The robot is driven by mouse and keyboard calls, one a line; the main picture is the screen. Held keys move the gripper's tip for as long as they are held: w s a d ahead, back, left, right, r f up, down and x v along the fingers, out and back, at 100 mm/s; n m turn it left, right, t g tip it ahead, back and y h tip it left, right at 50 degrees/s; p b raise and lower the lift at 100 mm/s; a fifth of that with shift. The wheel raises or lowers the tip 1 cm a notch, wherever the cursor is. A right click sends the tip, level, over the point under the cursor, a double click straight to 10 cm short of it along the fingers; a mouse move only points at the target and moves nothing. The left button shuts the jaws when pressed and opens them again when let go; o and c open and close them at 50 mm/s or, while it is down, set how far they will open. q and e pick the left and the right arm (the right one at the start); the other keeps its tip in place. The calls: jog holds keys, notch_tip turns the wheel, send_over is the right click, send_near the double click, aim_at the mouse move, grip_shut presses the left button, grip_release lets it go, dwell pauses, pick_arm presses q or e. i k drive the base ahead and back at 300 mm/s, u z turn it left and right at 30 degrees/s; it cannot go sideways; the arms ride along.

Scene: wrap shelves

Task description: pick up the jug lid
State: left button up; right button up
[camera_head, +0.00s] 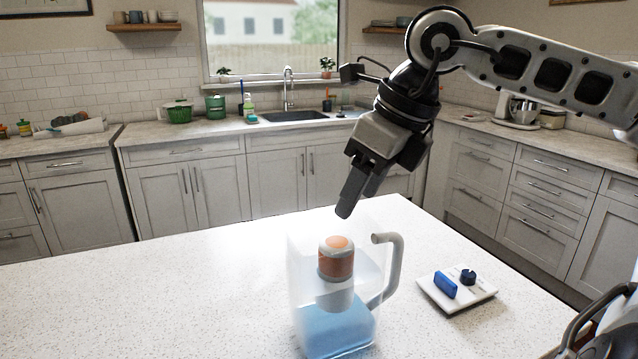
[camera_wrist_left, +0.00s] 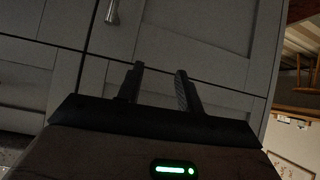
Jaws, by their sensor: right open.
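A translucent jug (camera_head: 303,300) with a grey handle (camera_head: 396,262) and a blue lower part stands upright on the near counter. An orange-topped piece (camera_head: 336,258) with a whitish lower part shows within the jug's outline. I see no separate piece that I can clearly tell is the jug lid. My right gripper (camera_head: 356,196) is open and empty, pointing down above the jug and apart from it. My left gripper shows only in the left wrist view (camera_wrist_left: 159,72), with its fingers apart and nothing between them, facing grey cabinet doors.
A small white dish (camera_head: 481,298) right of the jug holds a blue block (camera_head: 445,284) and a dark round piece (camera_head: 468,276). The white speckled counter (camera_head: 150,295) is clear left of the jug. Sink and cabinets stand behind.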

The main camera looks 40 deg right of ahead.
aim_at(444, 287)
jog(key=k, duration=1)
